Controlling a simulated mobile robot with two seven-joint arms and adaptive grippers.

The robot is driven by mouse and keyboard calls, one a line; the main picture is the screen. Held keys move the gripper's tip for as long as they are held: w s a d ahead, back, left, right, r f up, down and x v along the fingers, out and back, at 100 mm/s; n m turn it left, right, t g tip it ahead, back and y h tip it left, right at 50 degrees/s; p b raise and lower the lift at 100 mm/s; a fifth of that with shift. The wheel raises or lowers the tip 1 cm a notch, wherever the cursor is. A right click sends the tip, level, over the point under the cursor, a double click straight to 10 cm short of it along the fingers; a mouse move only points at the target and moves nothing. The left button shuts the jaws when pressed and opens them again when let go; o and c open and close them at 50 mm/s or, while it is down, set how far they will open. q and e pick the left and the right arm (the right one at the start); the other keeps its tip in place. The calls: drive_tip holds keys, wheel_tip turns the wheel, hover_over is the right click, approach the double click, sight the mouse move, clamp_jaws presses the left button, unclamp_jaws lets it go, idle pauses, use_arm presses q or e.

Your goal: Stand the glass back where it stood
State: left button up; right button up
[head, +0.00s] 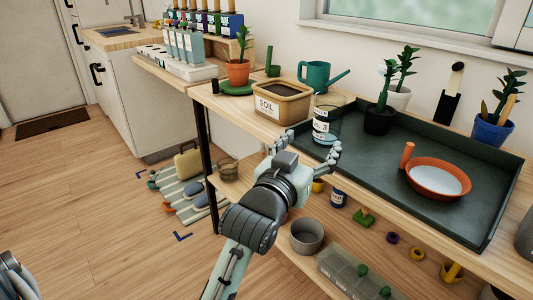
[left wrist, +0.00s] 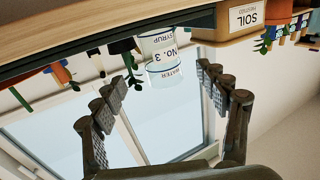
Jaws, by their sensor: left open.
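The glass also shows in the left wrist view (left wrist: 161,50), where the scene is upside down. My left gripper (head: 310,149) is open and empty, in front of the glass in the head view. In the left wrist view its fingers (left wrist: 160,76) are spread to either side of the glass, which lies beyond the fingertips. I see no contact. The fingers hide a little of the glass's lower part in the head view. My right gripper is not in view.
A soil box (head: 282,103) stands close left of the glass. A dark-potted cactus (head: 380,119) stands right of it, and an orange dish (head: 438,179) lies farther right. The tray's front middle is bare. A teal watering can (head: 316,74) stands behind.

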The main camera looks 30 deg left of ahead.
use_arm(q)
drive_tip(key=s+a+f+m+g, duration=0.1)
drive_tip(key=s+f+g, duration=0.25)
drive_tip(key=f, duration=0.65)
drive_tip(key=s+a+f+g, duration=0.2)
drive_tip(key=s+f+g, duration=0.15)
drive_tip(key=f, duration=0.75)
drive_tip(key=s+a+f+m+g, duration=0.1)
drive_tip(key=s+f+g, duration=0.25)
drive_tip(key=f, duration=0.65)
drive_tip(key=s+a+f+g, duration=0.3)
drive_tip(key=s+f+g, duration=0.1)
drive_tip(key=s+f, duration=0.6)
drive_tip(key=s, duration=0.3)
drive_tip(key=shift+s+a+f+y, duration=0.25)
drive_tip(key=shift+s+a+y, duration=0.05)
drive_tip(key=shift+a, duration=0.1)
